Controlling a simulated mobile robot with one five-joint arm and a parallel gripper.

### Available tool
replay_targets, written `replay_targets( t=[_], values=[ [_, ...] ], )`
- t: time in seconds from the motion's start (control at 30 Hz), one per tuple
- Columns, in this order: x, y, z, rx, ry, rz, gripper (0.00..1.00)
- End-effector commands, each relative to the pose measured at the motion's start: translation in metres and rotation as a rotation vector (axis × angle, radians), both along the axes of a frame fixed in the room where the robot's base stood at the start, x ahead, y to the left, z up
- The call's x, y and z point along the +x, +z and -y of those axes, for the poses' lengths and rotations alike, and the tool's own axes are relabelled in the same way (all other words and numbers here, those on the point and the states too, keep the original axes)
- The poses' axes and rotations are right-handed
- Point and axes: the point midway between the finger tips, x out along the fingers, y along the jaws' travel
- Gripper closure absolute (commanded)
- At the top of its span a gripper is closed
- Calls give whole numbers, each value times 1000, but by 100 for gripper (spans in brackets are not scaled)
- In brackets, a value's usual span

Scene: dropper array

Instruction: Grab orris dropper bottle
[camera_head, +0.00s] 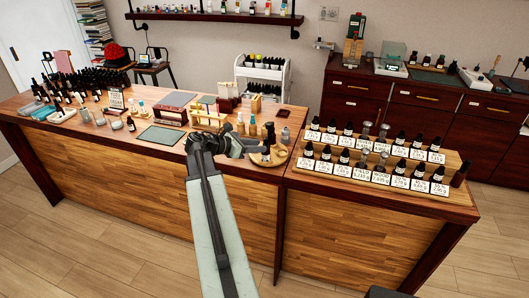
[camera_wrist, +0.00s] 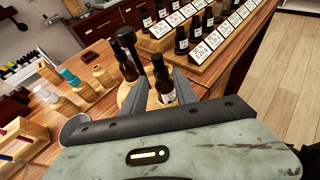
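Several dark dropper bottles with black caps stand behind white cards on a wooden stepped rack (camera_head: 452,160) at the right of the counter. The card text is too small to read, so I cannot tell which bottle is orris. My gripper (camera_head: 250,146) is over the counter, left of this rack. In the wrist view, my gripper (camera_wrist: 161,92) appears open, its fingers apart on either side of a dark bottle (camera_wrist: 162,82) with a white label. A second dark bottle (camera_wrist: 127,58) stands to its left. I cannot tell whether the fingers touch either bottle.
A round wooden tray (camera_head: 283,156) lies beside my gripper. Small bottles (camera_wrist: 73,79) stand to the left in the wrist view. A green mat (camera_head: 162,136) and a wooden box (camera_head: 208,114) lie further left. The floor at the right is clear.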

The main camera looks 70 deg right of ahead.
Motion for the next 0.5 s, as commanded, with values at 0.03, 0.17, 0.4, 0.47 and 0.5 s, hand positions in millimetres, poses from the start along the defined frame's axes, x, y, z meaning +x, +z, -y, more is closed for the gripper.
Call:
replay_targets(
  t=[0.03,0.17,0.4,0.47,0.5],
  values=[
    [-1,-2,1,1,0,1,65],
    [-9,-11,12,0,0,3,65],
    [-16,-16,21,1,1,4,65],
    [-21,-21,26,0,1,5,65],
    [-25,-25,30,0,-1,5,65]
  ],
)
